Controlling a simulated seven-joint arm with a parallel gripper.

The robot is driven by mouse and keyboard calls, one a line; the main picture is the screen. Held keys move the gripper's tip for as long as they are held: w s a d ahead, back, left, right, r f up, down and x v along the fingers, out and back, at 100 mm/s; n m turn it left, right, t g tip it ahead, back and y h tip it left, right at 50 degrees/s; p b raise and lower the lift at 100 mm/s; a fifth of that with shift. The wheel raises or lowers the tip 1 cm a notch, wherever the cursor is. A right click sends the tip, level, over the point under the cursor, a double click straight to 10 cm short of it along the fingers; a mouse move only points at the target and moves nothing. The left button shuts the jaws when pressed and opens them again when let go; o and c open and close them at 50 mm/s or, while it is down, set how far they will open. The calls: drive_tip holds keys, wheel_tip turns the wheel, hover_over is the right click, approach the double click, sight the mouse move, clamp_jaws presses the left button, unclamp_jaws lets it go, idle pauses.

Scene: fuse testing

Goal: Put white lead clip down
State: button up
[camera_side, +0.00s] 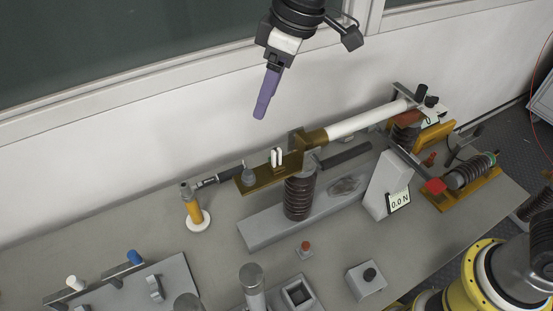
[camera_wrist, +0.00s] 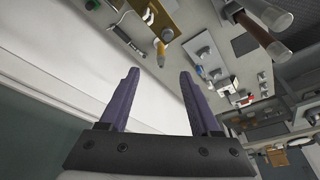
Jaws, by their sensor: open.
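My gripper (camera_side: 261,112) is open and empty, held high above the back of the bench near the wall. In the wrist view its two purple fingers (camera_wrist: 160,74) stand apart with nothing between them. A small white upright piece (camera_side: 277,157) stands on the brass plate (camera_side: 262,178), below my gripper; I cannot tell for certain that it is the white lead clip. It also shows at the top of the wrist view (camera_wrist: 148,16). Another white-tipped piece (camera_side: 75,283) sits on a grey rack at the front left, beside a blue one (camera_side: 134,257).
A long white tube (camera_side: 368,119) runs from the brass bracket to the right. An orange-handled post (camera_side: 194,212) stands left of the plate. A white block with a "0.0 N" display (camera_side: 390,190) stands right. The bench (camera_side: 340,240) is clear in places at the front.

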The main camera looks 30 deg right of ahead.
drive_tip(key=d+r+g+h, duration=0.1)
drive_tip(key=d+h, duration=0.1)
drive_tip(key=d, duration=0.2)
approach(277, 151)
drive_tip(key=shift+y, duration=0.3)
drive_tip(key=f, duration=0.7)
drive_tip(key=w+f, duration=0.1)
drive_tip(key=f, duration=0.3)
drive_tip(key=shift+w+a+f, duration=0.1)
drive_tip(key=shift+a+f, duration=0.15)
clamp_jaws()
